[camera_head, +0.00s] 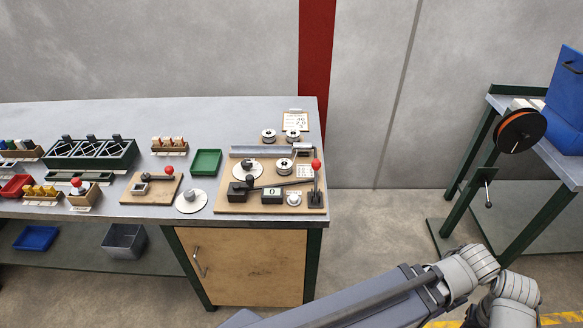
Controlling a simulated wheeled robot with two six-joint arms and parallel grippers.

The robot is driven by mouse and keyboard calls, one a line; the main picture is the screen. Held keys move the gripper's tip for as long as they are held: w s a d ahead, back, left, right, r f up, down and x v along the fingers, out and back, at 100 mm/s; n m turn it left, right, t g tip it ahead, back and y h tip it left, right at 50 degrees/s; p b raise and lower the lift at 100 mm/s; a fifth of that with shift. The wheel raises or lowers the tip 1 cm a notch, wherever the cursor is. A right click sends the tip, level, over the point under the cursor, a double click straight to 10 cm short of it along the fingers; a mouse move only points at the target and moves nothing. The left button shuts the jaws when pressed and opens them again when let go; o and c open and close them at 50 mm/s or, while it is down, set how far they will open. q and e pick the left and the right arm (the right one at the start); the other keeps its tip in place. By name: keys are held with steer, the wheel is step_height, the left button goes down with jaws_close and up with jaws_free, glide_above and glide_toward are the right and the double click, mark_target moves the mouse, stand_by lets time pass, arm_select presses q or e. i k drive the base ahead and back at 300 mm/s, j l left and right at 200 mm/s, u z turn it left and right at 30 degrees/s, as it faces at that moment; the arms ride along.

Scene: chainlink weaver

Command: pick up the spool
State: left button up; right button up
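Two small silver spools stand side by side at the back right of the workbench, a left one (268,135) and a right one (293,135). A third similar spool (285,166) sits on the wooden fixture board (228,204) in front of them. A large orange-and-black reel (521,131) hangs at the side table on the right. I cannot tell which spool the task means. Neither of my grippers is in view. Part of one of my arms crosses the bottom right, well apart from the spools.
The fixture board carries a red-knobbed lever (316,165) and a counter box (272,195). A clipboard (295,121) lies behind the spools. A green tray (206,162) and dark bins (90,153) stand to the left.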

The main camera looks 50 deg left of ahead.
mark_target(282, 170)
steer(key=k+j, duration=0.35)
steer(key=j, duration=0.15)
steer(key=k+j, duration=0.35)
steer(key=j, duration=0.1)
